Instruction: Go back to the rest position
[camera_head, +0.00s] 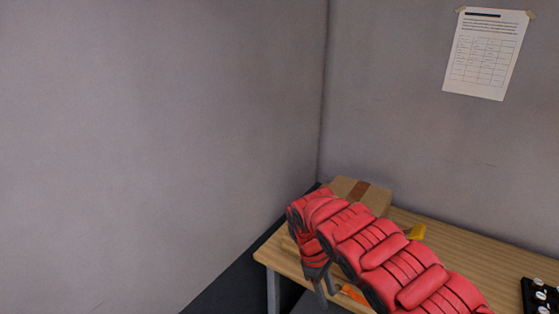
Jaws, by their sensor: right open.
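My right arm comes in from the lower right as a chain of red padded links and reaches over a wooden table. My right gripper (327,290) hangs down at the arm's far end, near the table's left front edge. Its grey fingers stand apart, and I see nothing between them. My left gripper is not in this view.
A wooden table (480,258) stands against the wall. A cardboard box (372,194) sits at its back left, partly behind my arm. A yellow object (417,232), an orange object (353,293) and a black item with white round parts (540,297) show. A paper sheet (486,53) hangs above.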

